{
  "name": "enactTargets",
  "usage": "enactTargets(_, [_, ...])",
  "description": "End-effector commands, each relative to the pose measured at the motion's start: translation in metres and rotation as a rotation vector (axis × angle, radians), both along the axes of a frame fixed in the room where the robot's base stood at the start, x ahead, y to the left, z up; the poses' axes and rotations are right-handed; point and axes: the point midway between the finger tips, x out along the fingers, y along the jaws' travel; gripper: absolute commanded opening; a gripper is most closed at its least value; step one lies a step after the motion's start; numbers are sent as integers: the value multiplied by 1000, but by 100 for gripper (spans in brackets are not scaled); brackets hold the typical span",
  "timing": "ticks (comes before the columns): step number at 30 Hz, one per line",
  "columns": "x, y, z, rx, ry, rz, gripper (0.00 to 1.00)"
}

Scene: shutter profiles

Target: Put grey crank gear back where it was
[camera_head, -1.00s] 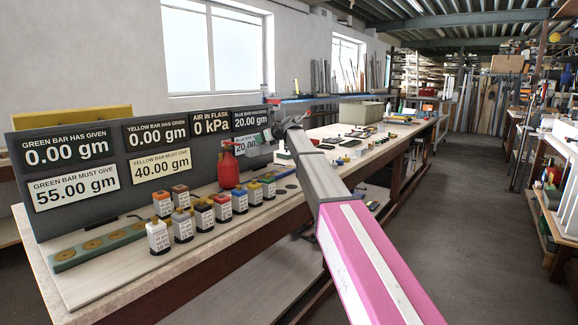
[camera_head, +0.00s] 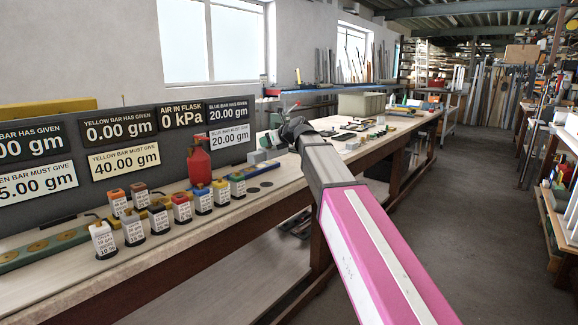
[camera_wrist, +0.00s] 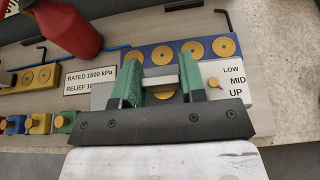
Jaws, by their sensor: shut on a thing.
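My gripper (camera_wrist: 160,88) has two green-padded fingers shut on a light grey bar (camera_wrist: 160,80) in the wrist view. I cannot tell whether this bar is part of the grey crank gear. A light plate marked LOW, MID and UP (camera_wrist: 234,82), with a small red pointer, is just right of the fingers. In the head view my gripper (camera_head: 284,137) is over the bench, right of the red flask, its fingertips too small to read.
A red flask (camera_head: 199,160) stands in front of the display board (camera_head: 75,190). Several labelled weights (camera_head: 133,228) line the bench's front edge. A green bar (camera_head: 45,249) lies at the left. The bench (camera_head: 230,215) has bare surface near its front edge. An aisle (camera_head: 440,200) runs on the right.

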Motion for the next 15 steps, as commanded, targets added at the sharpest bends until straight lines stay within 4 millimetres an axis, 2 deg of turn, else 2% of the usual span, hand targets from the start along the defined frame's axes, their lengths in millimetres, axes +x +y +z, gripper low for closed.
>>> enactTargets(1, [9,-9,-7,0,2,-3,0])
enactTargets(9, [39,-51,-38,1,2,-3,0])
enactTargets(15, [51,-68,-51,1,1,0,0])
